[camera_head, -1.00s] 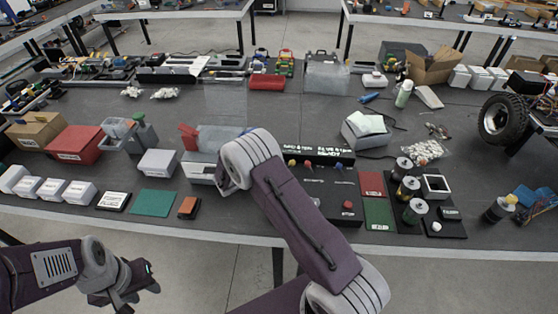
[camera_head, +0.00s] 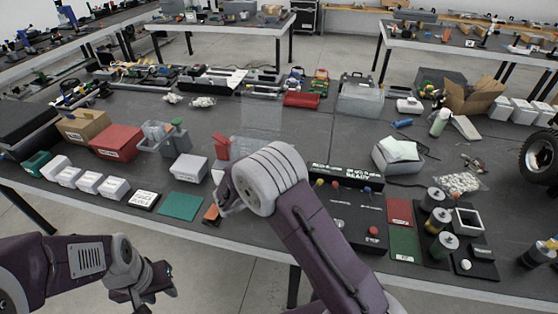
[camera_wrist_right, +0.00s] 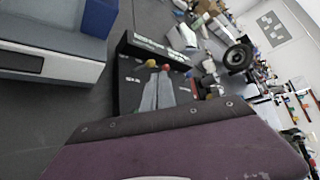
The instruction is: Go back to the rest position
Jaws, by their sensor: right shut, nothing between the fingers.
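My left gripper (camera_head: 148,288) hangs at the lower left of the head view, in front of the table's near edge and clear of the objects. It is small and dark there, and I cannot tell its jaw opening. My right arm (camera_head: 305,225) reaches up from the bottom over the near edge of the table.
The dark table (camera_head: 270,145) carries many objects. Along its near side are white boxes (camera_head: 90,182), a red box (camera_head: 117,141), a green mat (camera_head: 180,206) and the black panel (camera_head: 345,200). A wheel (camera_head: 540,158) stands at right. Floor shows in front of the near edge.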

